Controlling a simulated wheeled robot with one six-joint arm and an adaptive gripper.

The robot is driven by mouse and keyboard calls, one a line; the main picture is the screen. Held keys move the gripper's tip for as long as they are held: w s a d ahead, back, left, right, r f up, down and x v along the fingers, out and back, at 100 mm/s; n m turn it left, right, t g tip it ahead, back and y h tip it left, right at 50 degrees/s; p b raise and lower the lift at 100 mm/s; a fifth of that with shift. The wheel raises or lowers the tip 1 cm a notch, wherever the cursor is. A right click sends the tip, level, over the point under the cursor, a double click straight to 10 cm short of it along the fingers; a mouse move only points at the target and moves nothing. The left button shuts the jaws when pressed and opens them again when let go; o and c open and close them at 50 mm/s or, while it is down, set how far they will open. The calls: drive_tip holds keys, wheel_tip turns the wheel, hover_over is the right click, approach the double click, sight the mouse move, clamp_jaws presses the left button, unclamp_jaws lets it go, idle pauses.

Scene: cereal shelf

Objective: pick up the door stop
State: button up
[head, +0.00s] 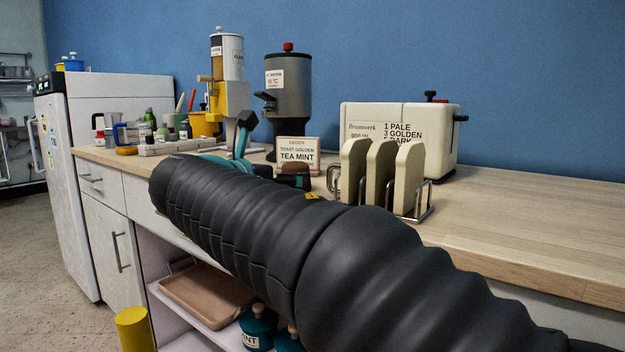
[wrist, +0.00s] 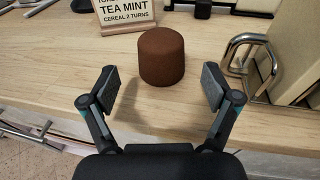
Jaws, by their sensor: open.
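The door stop looks to be the brown, round-topped cylinder (wrist: 162,57) standing upright on the wooden counter in the wrist view. My gripper (wrist: 161,88) is open and empty, its two dark fingers spread on the near left and near right of the cylinder. Clear gaps show on both sides, and I see no contact. In the head view my black sleeved arm crosses the picture and hides much of the gripper. A finger with teal parts shows beyond it, and a brown patch beside the other finger may be the door stop (head: 291,168).
A tea mint sign (head: 299,155) stands behind the cylinder. A wire toast rack (head: 424,213) with slabs is close on its right, with a cream toaster (head: 400,125) behind. The counter (head: 530,235) is clear farther right. Dispensers stand at the back left.

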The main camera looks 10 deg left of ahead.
sight(289, 170)
drive_tip(key=shift+r+x, duration=0.2)
drive_tip(key=shift+x, duration=0.55)
drive_tip(key=shift+r+x, duration=0.15)
drive_tip(key=shift+x, duration=0.65)
drive_tip(key=shift+r+x, duration=0.2)
drive_tip(key=shift+x, duration=0.55)
drive_tip(key=shift+w+d+f, duration=0.1)
drive_tip(key=shift+w+d, duration=0.15)
drive_tip(key=shift+w, duration=0.3)
drive_tip(key=c, duration=1.5)
